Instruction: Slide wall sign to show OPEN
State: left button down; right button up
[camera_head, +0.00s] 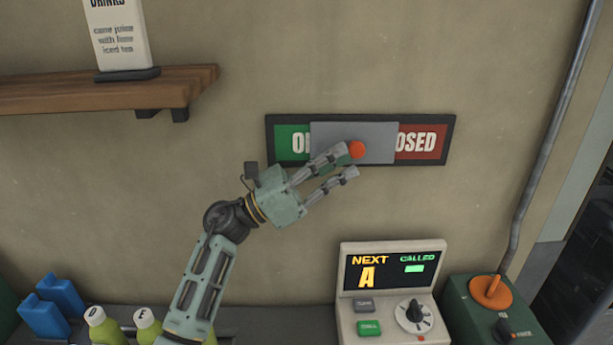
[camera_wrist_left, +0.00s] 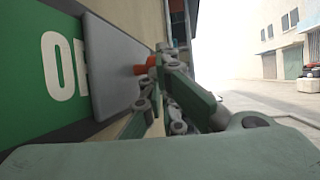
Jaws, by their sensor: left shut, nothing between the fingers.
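The wall sign (camera_head: 450,140) is a dark frame with a green left part (camera_head: 284,140) and a red right part (camera_head: 437,143). A grey sliding panel (camera_head: 327,130) sits mid-frame, leaving "O" and part of a letter on the left and "OSED" on the right. Its orange knob (camera_head: 357,150) is near its right half. My left gripper (camera_head: 351,163) is shut and empty in front of the panel, one finger reaching the knob's left side; I cannot tell whether it touches. The wrist view shows the panel (camera_wrist_left: 112,65), knob (camera_wrist_left: 142,69) and green part (camera_wrist_left: 35,90) close by. My right gripper is not in view.
A wooden shelf (camera_head: 60,92) with a drinks card (camera_head: 118,35) is at upper left. Below stand a number display box (camera_head: 390,300), a green box with an orange knob (camera_head: 490,292), bottles (camera_head: 105,325) and blue containers (camera_head: 62,293). Wall around the sign is clear.

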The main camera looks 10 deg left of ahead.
pick_arm(q)
jog(key=w+d+b, duration=0.1)
jog(key=d, duration=0.2)
jog(key=w+d+b, duration=0.1)
jog(key=d, duration=0.2)
jog(key=w+d+b, duration=0.1)
jog(key=d, duration=0.3)
jog(key=shift+d+b, duration=0.1)
jog(key=shift+b, duration=0.3)
jog(key=shift+s, duration=0.1)
jog(key=v, duration=1.2)
